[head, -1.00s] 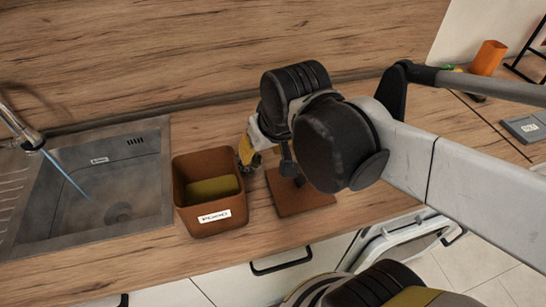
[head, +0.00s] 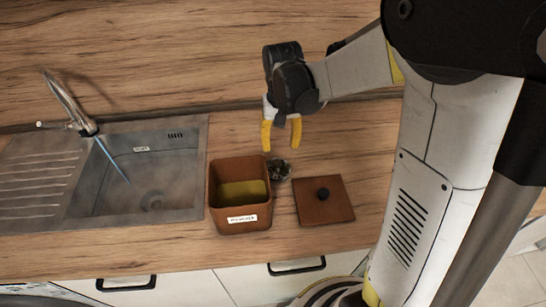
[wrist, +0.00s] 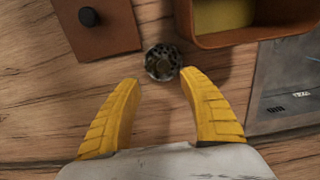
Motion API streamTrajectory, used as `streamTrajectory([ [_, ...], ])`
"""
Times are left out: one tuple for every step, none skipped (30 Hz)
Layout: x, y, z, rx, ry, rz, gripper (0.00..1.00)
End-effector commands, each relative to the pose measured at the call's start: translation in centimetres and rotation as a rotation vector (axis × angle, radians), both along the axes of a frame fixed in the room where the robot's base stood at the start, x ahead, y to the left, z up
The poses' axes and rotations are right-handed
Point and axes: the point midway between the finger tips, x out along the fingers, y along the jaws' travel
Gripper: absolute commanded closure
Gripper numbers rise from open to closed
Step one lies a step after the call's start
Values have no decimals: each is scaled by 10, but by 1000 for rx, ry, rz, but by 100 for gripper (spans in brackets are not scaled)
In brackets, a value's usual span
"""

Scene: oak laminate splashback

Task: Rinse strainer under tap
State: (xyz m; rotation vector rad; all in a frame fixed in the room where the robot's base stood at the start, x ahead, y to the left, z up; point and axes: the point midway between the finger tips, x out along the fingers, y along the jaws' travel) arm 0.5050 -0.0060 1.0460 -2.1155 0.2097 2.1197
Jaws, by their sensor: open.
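The strainer (head: 279,169) is a small, round, dark metal piece on the wooden counter, just right of a brown box. In the wrist view the strainer (wrist: 162,62) lies beyond and between my fingertips, apart from them. My gripper (head: 282,148) has yellow fingers, is open and empty, and hangs above the counter close to the strainer. It also shows in the wrist view (wrist: 160,82). The tap (head: 70,105) stands at the back of the sink, with a blue stream of water (head: 112,160) running into the grey sink basin (head: 170,170).
The brown box (head: 240,220) carries a label and holds something yellowish. A flat brown lid (head: 337,208) with a black knob lies to its right. The drainboard (head: 35,190) is left of the basin. The counter behind the box is clear.

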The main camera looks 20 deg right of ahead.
Motion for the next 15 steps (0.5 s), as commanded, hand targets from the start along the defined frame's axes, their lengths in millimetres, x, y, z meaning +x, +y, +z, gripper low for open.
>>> streamTrajectory([
  [0,0,-13,0,0,0,50],
  [0,0,-18,0,0,0,50],
  [0,0,-25,0,-1,0,50],
  [0,0,-29,0,-1,0,50],
  [0,0,-34,0,-1,0,50],
  [1,0,-38,0,-1,0,50],
  [1,0,-40,0,-1,0,50],
  [0,1,-42,0,-1,1,50],
  [0,1,-44,0,-1,1,50],
  [0,1,-45,0,-2,1,50],
  [1,1,-47,0,-2,1,50],
  [1,1,-50,0,-2,1,50],
  [2,2,-53,0,-2,1,50],
  [3,2,-56,0,-2,1,50],
  [4,3,-62,0,-2,1,50],
])
